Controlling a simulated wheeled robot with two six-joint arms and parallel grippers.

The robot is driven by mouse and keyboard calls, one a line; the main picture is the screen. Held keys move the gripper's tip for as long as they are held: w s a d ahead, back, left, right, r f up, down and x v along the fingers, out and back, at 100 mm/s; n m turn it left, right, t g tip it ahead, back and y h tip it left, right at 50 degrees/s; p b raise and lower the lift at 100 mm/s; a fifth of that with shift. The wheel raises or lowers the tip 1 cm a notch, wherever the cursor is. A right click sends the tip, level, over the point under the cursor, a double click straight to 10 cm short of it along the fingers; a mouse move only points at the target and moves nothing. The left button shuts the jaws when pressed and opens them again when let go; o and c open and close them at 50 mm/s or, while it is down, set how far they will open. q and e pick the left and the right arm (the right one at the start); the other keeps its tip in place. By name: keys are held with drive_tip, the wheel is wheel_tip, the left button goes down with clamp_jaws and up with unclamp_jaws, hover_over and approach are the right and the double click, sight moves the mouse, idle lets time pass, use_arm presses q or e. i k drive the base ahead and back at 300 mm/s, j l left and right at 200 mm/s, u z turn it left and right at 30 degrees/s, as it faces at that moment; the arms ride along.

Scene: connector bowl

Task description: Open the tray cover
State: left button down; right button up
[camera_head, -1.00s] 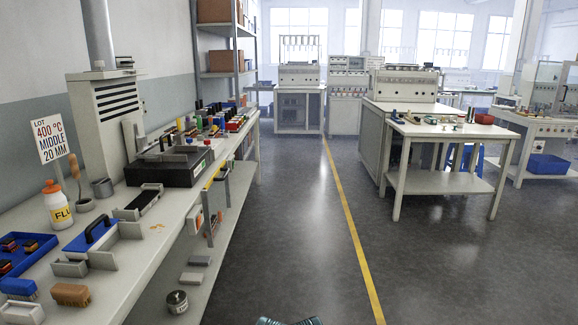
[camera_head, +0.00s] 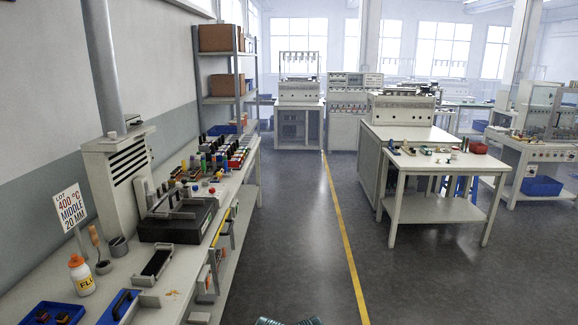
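A blue cover-like panel with a dark handle (camera_head: 121,305) lies at the near end of the left workbench, cut by the bottom edge of the picture. I cannot tell for sure whether it is the tray cover. A narrow dark tray (camera_head: 154,264) in a light frame lies just beyond it on the bench. A black box-shaped unit (camera_head: 178,222) stands farther along. Neither of my grippers is in view.
The left workbench (camera_head: 190,290) also carries a white bottle (camera_head: 81,276), a sign (camera_head: 71,209), a blue parts tray (camera_head: 52,313) and several small colored parts. A white table (camera_head: 440,162) stands at right. The grey floor between is clear.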

sight(121, 303)
drive_tip(key=u, duration=1.3)
